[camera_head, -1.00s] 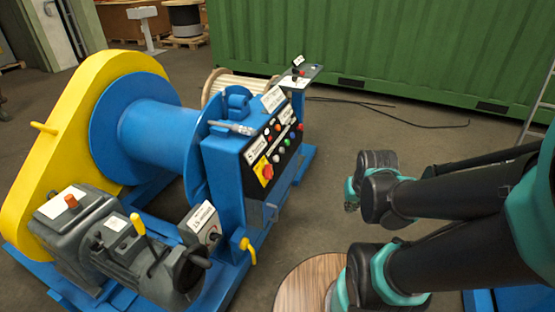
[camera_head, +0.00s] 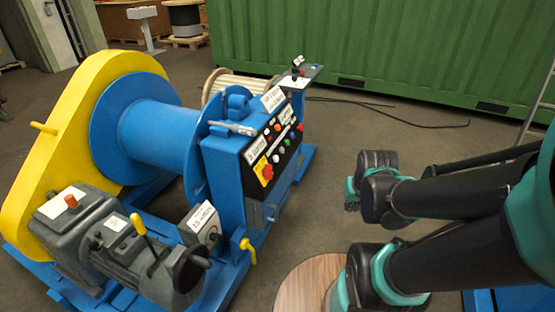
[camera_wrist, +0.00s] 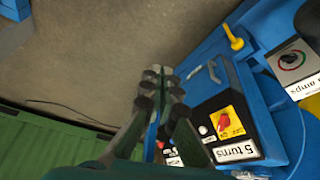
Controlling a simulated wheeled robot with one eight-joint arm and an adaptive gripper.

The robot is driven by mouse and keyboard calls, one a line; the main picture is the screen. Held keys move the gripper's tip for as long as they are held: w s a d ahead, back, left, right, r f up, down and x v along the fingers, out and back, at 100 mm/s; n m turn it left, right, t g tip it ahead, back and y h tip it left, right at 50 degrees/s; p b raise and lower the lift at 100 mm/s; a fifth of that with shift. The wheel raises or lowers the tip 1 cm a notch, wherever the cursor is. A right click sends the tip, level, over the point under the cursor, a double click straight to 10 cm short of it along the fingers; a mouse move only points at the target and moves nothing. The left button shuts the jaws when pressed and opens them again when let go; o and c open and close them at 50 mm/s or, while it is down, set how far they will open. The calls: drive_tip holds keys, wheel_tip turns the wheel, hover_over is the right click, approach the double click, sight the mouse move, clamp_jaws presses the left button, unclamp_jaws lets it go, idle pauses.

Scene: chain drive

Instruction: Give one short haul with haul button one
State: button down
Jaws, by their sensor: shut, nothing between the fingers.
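The blue winch cabinet (camera_head: 226,165) carries a sloping black button panel (camera_head: 277,148) with several small coloured buttons and a red knob (camera_head: 267,171) on a yellow plate. I cannot tell which button is haul button one. In the wrist view the red knob (camera_wrist: 224,122), a white button (camera_wrist: 203,131) and a "5 turns" label (camera_wrist: 237,151) show; my fingers hide part of the panel. My gripper (camera_wrist: 160,82) is shut and empty, held apart from the panel, above its edge and the floor. In the head view my arm's end is right of the cabinet, fingers not clear.
The blue drum (camera_head: 150,135) with its yellow guard (camera_head: 40,150) stands left of the cabinet. A grey motor (camera_head: 145,260) and yellow lever (camera_head: 247,249) are in front. A green container (camera_head: 400,50) stands behind. Floor between cabinet and arm is clear.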

sight(276, 159)
drive_tip(key=w+a+r+n+t+y, duration=0.1)
drive_tip(key=w+a+n, duration=0.15)
drive_tip(key=w, duration=0.65)
drive_tip(key=w+a+n, duration=0.2)
drive_tip(key=w+a, duration=0.1)
drive_tip(key=w, duration=0.6)
drive_tip(key=w+a+f+n, duration=0.2)
drive_tip(key=w+a+f, duration=0.1)
drive_tip(key=w, duration=0.4)
drive_tip(key=w+a+f+n+t+y, duration=0.1)
drive_tip(key=w+a+f+n, duration=0.1)
drive_tip(key=w+a, duration=0.3)
drive_tip(key=w+f, duration=0.1)
drive_tip(key=w, duration=0.1)
drive_tip(key=shift+w+n, duration=0.35)
drive_tip(key=shift+w, duration=0.05)
drive_tip(key=w+a+f, duration=0.2)
drive_tip(key=a+f, duration=0.2)
drive_tip(key=a, duration=0.3)
drive_tip(key=shift+w+a, duration=0.2)
drive_tip(key=shift+w, duration=0.15)
drive_tip(key=shift+w+a+f, duration=0.1)
drive_tip(key=shift+a, duration=0.25)
